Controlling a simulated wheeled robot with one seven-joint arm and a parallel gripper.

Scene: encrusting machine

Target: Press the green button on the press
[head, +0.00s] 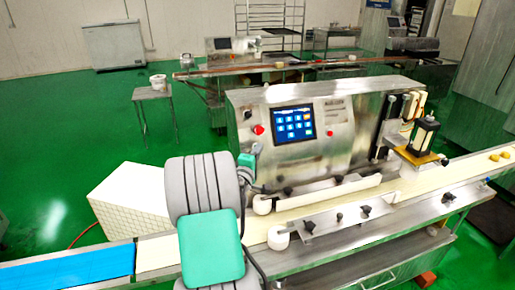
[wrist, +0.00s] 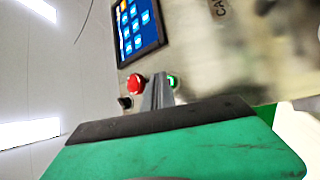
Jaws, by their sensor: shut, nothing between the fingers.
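The press (head: 355,120) is a steel machine with a blue touch screen (head: 293,124) on its front panel. In the wrist view the green button (wrist: 173,81) glows on the panel, partly covered by my fingers. My gripper (wrist: 160,78) is shut and empty, its tips just left of the green button in that view. I cannot tell whether the tips touch the panel. A red button (wrist: 134,83) sits left of the fingers, with a black knob (wrist: 125,102) below it. In the head view my gripper (head: 257,149) is just below the red button (head: 258,130), and the green button cannot be made out.
A conveyor with white rollers (head: 278,238) and steel guides runs in front of the press. A blue belt (head: 70,270) lies at the lower left. A white tiled box (head: 130,198) stands behind my arm. A small stool (head: 153,93) and another machine line are farther back.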

